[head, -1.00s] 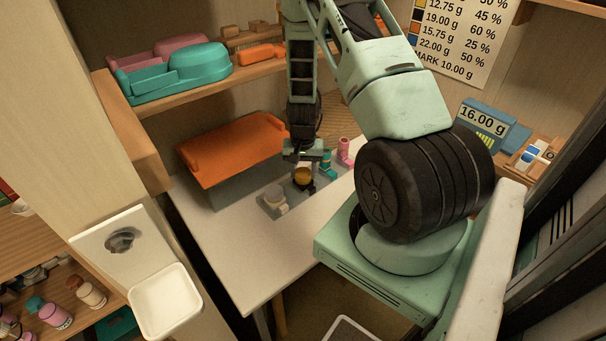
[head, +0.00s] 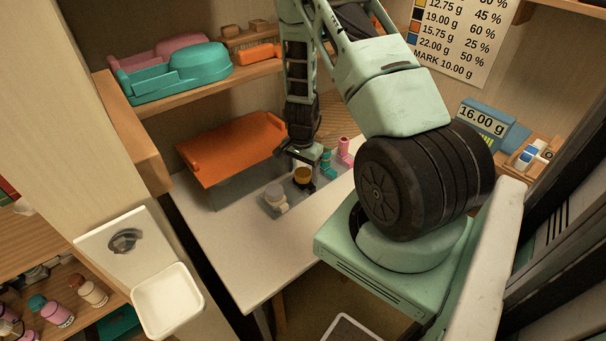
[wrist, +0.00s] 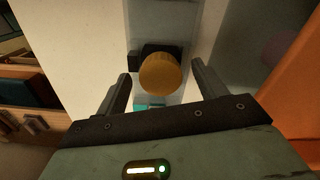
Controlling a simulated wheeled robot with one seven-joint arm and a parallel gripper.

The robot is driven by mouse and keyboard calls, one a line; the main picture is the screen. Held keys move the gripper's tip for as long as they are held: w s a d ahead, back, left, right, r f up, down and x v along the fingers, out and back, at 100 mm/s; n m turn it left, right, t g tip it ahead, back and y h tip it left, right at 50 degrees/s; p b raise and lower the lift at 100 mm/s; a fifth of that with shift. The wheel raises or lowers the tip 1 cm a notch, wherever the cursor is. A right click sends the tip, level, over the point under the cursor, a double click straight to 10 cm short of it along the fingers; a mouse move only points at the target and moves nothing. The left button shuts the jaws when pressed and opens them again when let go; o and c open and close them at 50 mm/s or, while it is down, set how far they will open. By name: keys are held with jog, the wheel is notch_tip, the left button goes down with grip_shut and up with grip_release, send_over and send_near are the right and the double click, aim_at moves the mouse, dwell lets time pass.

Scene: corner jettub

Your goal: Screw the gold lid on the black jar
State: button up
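The gold lid (wrist: 160,74) sits on top of the black jar (wrist: 150,50) in the wrist view; whether it is threaded down cannot be told. In the head view the gold lid (head: 302,174) and the black jar (head: 309,187) stand on a grey tray on the white table. My gripper (wrist: 160,68) is open, one finger on each side of the lid with gaps. In the head view my gripper (head: 306,155) is just above and behind the lid. Most of the jar is hidden under the lid.
On the grey tray (head: 270,211), a pale grey-lidded jar (head: 275,195) stands to the left. Teal (head: 326,163) and pink (head: 345,152) items stand close on the right. An orange tray (head: 230,150) lies at the back left. The white table (head: 250,255) is clear in front.

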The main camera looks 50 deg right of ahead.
aim_at(303, 173)
notch_tip(303, 173, up, 17)
jog(key=shift+r, duration=0.2)
dwell(0.4)
jog(key=shift+s, duration=0.1)
